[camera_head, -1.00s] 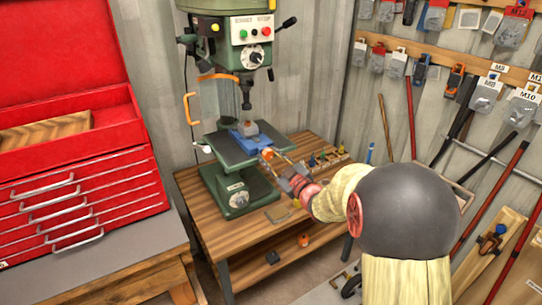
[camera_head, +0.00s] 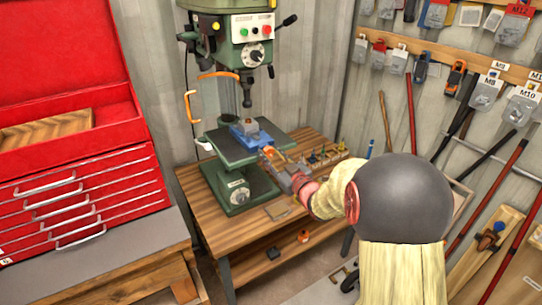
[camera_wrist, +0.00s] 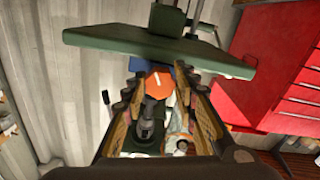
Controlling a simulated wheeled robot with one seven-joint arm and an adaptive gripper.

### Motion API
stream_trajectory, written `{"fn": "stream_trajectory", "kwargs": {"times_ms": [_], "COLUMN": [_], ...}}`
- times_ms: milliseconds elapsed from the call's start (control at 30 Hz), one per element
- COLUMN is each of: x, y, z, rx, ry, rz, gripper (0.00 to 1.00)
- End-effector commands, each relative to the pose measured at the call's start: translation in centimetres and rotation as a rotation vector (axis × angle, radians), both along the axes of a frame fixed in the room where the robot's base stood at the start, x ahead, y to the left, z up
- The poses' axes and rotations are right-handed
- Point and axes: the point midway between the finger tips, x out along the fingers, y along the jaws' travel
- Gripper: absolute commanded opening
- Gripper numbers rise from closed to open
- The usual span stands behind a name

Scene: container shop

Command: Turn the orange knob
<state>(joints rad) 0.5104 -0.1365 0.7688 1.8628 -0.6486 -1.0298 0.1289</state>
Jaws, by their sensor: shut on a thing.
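The orange knob (camera_wrist: 159,84) is round with a pale line on its face, and sits in the middle of the wrist view. It also shows as a small orange patch in the head view (camera_head: 268,152), at the near end of the blue vise (camera_head: 265,136) on the drill press table. My gripper (camera_wrist: 157,82) has a finger on each side of the knob and is shut on it. In the head view my gripper (camera_head: 270,156) reaches in from the right and partly hides the knob.
The green drill press (camera_head: 238,190) stands on a wooden bench (camera_head: 210,220). Small bits (camera_head: 325,154) stand on the bench to the right of my gripper. A red tool chest (camera_head: 80,195) is at the left. Tools hang on the wall at the right.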

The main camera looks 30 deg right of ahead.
Motion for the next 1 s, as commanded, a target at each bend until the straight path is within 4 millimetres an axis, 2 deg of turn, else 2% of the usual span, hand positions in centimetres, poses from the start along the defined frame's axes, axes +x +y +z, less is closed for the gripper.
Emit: {"fn": "stream_trajectory", "kwargs": {"times_ms": [33,67,367,767,867,1000], "x": [0.0,0.0,0.0,-0.5,-1.7,-4.5], "y": [0.0,0.0,0.0,0.0,-0.1,-0.3], "z": [-0.2,-0.2,-0.1,0.0,0.0,0.0], "rx": [0.001,0.001,0.0,-0.001,-0.001,-0.002], "ry": [0.003,0.003,0.002,0.001,0.001,0.0], "rz": [-0.001,-0.001,0.0,0.0,-0.001,-0.003], "gripper": [0.03,0.29,0.46,0.47,0.47,0.47]}}
